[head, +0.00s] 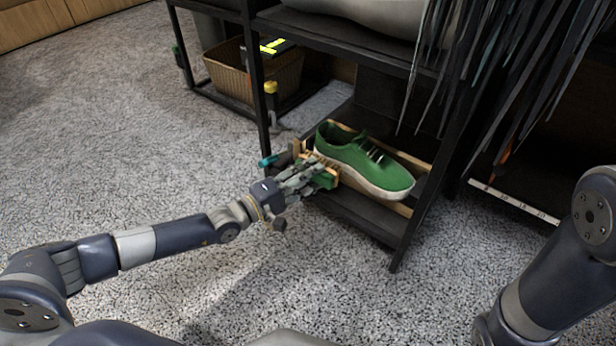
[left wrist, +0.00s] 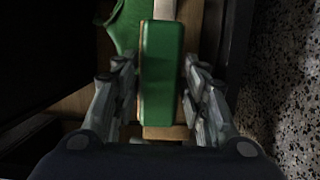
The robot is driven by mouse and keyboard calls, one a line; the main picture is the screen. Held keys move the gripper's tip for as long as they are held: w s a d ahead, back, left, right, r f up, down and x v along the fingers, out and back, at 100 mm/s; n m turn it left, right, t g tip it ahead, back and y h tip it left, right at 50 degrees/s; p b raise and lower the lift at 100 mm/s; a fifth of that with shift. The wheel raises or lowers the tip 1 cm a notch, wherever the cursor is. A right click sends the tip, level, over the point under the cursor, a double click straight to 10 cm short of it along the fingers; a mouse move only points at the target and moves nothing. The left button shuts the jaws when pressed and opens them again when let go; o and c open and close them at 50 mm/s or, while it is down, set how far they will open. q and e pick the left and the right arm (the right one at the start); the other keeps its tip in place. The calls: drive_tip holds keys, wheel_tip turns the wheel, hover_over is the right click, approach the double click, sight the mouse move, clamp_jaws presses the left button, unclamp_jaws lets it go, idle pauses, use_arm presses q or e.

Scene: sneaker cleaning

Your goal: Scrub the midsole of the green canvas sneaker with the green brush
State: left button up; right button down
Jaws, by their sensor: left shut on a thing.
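The green canvas sneaker (head: 362,160) with its pale midsole (head: 385,192) sits on a low black shelf, in or on a shallow wooden tray (head: 403,209). My left gripper (head: 316,172) is at the sneaker's left end, shut on the green brush (head: 328,178). In the left wrist view the brush (left wrist: 163,75) lies between the two fingers (left wrist: 160,88). Part of the green sneaker (left wrist: 126,25) shows beside and beyond it there. I cannot tell whether the brush touches the midsole. The fingers hide part of the brush in the head view. My right gripper is out of view.
Black shelf posts (head: 416,210) and an upper shelf (head: 345,40) frame the sneaker. A teal-ended item (head: 268,161) lies near my left gripper. A wicker basket (head: 232,76) stands behind left; dark strips (head: 520,70) hang at right. The speckled floor (head: 130,150) is open at left.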

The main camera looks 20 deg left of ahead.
use_arm(q)
drive_tip(key=shift+w+d, duration=0.15)
drive_tip(key=shift+w, duration=0.25)
drive_tip(key=shift+d, duration=0.1)
